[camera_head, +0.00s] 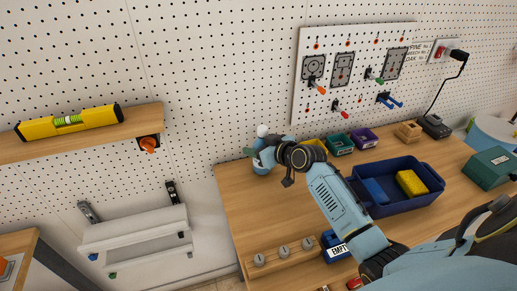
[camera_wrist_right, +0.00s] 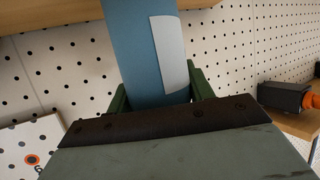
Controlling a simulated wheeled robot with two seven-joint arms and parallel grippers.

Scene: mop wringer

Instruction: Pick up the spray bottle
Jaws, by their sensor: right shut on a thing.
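The spray bottle (camera_head: 260,167) is at the back left corner of the workbench, with its pale top (camera_head: 262,131) showing above my gripper. My right gripper (camera_head: 266,153) is around the bottle and partly hides it. In the right wrist view the blue bottle body (camera_wrist_right: 145,45) with a pale label (camera_wrist_right: 170,50) lies between the green fingers of the gripper (camera_wrist_right: 158,95), which is shut on it. Whether the bottle's base touches the bench is hard to tell. My left gripper is not in view.
The wooden workbench (camera_head: 240,205) holds a dark blue tray (camera_head: 400,208) with a yellow sponge (camera_head: 411,183), small bins (camera_head: 340,144) and a green box (camera_head: 491,168). A pegboard wall stands close behind. A shelf (camera_head: 80,138) at left carries a yellow level (camera_head: 68,121).

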